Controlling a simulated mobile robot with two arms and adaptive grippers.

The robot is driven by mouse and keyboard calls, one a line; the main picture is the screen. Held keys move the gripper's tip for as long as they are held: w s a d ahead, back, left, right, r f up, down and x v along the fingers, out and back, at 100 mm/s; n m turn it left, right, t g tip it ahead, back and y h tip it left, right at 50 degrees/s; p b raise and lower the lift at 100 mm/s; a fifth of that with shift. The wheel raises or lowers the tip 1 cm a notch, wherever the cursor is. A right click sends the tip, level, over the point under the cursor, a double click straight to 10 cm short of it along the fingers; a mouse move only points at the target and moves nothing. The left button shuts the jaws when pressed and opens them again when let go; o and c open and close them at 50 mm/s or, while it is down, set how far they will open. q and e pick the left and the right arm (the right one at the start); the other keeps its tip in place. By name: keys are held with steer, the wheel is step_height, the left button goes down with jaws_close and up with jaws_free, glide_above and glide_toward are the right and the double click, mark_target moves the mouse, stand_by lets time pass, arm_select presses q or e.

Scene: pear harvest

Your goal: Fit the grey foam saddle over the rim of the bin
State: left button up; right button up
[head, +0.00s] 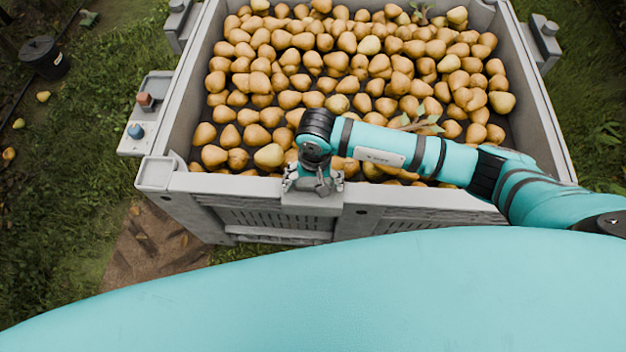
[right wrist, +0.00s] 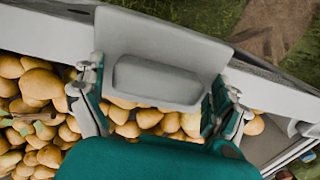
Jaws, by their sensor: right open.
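The grey bin (head: 245,187) is full of yellow-brown pears (head: 270,155), and its near rim runs across the middle of the head view. The grey foam saddle (head: 311,204) sits on this near rim, with a flap hanging down the outer face. In the right wrist view the saddle (right wrist: 165,38) lies across the rim, with a raised block (right wrist: 157,80) on top. My right gripper (head: 313,184) is directly above the saddle, pointing down. Its open fingers (right wrist: 155,100) stand on either side of the block, with gaps. The saddle's inner side is partly hidden. My left gripper is not in view.
A side shelf (head: 137,143) with a blue knob (head: 136,131) and an orange-red piece (head: 145,100) juts out left of the bin. A black bucket (head: 44,58) stands on the grass at the far left. Leafy twigs (head: 425,122) lie among the pears.

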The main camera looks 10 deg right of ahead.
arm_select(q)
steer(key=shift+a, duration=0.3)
arm_select(e)
steer(key=shift+d+r, duration=0.15)
steer(key=shift+r, duration=3.85)
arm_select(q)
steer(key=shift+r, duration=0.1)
arm_select(e)
steer(key=shift+r, duration=0.1)
